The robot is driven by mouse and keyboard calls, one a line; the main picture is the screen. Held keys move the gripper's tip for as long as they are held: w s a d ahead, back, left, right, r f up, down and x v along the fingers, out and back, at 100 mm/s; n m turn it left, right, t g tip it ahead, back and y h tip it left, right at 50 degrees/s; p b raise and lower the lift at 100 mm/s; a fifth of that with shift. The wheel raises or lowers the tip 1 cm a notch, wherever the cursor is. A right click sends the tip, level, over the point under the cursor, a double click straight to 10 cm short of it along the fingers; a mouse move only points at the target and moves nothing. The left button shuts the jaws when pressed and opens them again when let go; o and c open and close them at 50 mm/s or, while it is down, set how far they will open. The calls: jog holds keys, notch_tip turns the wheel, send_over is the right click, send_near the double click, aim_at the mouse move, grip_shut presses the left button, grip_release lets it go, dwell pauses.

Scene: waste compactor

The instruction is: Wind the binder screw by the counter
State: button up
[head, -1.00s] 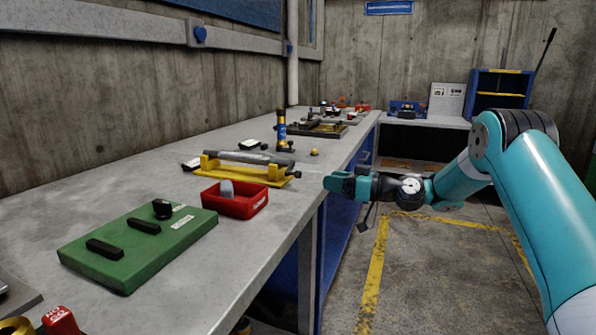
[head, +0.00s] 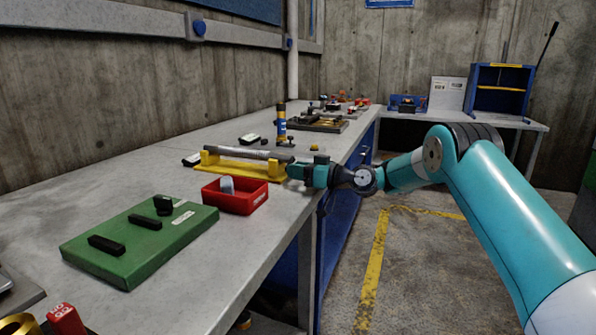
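A grey rod (head: 236,153) lies along a yellow cradle (head: 238,166) on the counter (head: 150,178). It may be the binder screw, but no label shows. My gripper (head: 294,172) is teal and black and reaches in from the right over the counter's front edge. Its tip is close to the right end of the yellow cradle. I cannot tell whether it touches the rod or the cradle. The fingers are small and seen from behind, so their opening is unclear.
A red tray (head: 235,203) with a pale piece stands in front of the cradle. A green board (head: 140,243) with black parts lies nearer. A blue and yellow upright cylinder (head: 281,124) and a dark tray (head: 318,124) stand behind. Floor right of the counter is free.

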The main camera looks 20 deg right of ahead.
grip_shut()
jog(key=r+m+p, duration=0.1)
jog(key=m, duration=0.1)
jog(key=shift+r+m+p, duration=0.2)
jog(key=shift+m+p, duration=0.2)
jog(key=shift+r+m, duration=0.1)
jog(key=shift+m, duration=0.7)
jog(key=shift+o, duration=2.2)
grip_release()
jog(key=shift+s, duration=0.1)
jog(key=shift+d, duration=0.1)
jog(key=b+v, duration=0.1)
jog(key=v, duration=1.6)
jog(key=shift+r, duration=0.25)
